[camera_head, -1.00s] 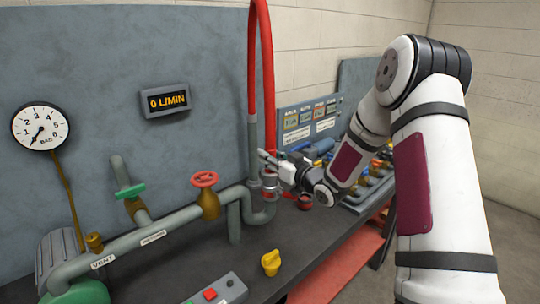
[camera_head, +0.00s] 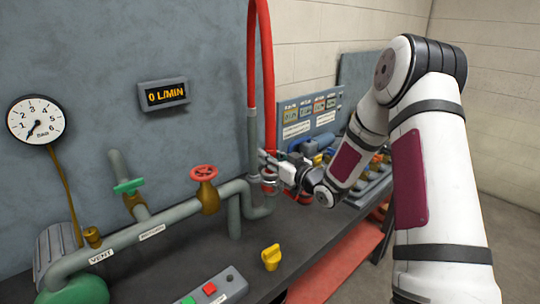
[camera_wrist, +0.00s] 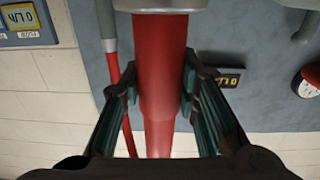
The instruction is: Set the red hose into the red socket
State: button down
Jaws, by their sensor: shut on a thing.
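The red hose (camera_head: 269,75) loops over at the top of the head view. Its right-hand run comes down to my gripper (camera_head: 268,160). My gripper is shut on the hose's lower end, and in the wrist view the red hose (camera_wrist: 163,75) stands between the two fingers. A pale metal collar (camera_wrist: 170,5) sits on the hose at the top edge of the wrist view. In the head view the hose end is close beside the grey pipe bend.
Grey pipework (camera_head: 170,230) with a red handwheel (camera_head: 203,172) and a green handle (camera_head: 129,186) runs left of the gripper. A yellow knob (camera_head: 271,257) and a button box (camera_head: 215,288) are on the dark bench. More coloured fittings (camera_head: 375,168) stand at right.

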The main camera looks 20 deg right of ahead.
jog(key=shift+f, duration=0.5)
jog(key=c, duration=1.2)
grip_release()
jog(key=shift+o, duration=0.2)
